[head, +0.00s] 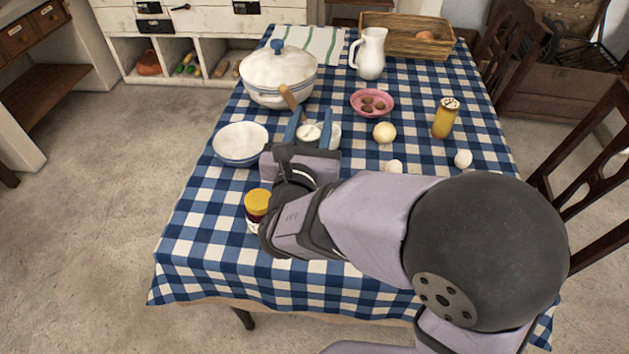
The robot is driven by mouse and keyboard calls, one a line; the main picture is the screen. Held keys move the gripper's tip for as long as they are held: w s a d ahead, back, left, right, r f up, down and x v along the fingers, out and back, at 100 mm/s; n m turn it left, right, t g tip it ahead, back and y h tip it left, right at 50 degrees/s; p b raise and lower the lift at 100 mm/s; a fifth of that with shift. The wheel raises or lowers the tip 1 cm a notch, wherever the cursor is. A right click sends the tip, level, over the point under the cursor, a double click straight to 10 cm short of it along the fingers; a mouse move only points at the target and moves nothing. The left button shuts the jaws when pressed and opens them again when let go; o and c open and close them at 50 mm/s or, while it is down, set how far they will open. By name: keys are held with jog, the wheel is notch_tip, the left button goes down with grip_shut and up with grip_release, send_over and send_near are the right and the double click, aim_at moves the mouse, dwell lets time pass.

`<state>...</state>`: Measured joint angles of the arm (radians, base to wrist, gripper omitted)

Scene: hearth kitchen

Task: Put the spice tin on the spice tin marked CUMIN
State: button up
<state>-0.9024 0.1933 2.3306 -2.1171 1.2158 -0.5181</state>
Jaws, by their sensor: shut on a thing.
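My gripper (309,127) is over the left middle of the table, its two blue fingers pointing away from the camera. It is shut on a small pale thing (309,133), partly hidden by the fingers and wrist; I cannot tell what it is. A wooden handle (290,98) slants up just beyond the fingers. A yellow tin (444,120) with a pale, dark-speckled top stands upright on the right side of the table, well apart from my gripper. No CUMIN marking can be read in this view.
A blue-checked cloth (200,240) covers the table. Near the gripper are a white bowl (240,141), a lidded pot (279,74) and a yellow-lidded jar (256,204). A pink bowl (372,101), an onion (384,132), eggs (463,159), a jug (370,54) and a basket (405,36) stand beyond.

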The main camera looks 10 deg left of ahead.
jog(key=shift+d+h, duration=0.3)
jog(key=shift+d, duration=0.35)
notch_tip(320, 180, down, 10)
jog(key=b, duration=0.1)
jog(key=shift+b, duration=0.3)
jog(key=shift+f, duration=0.1)
jog(key=o, duration=1.1)
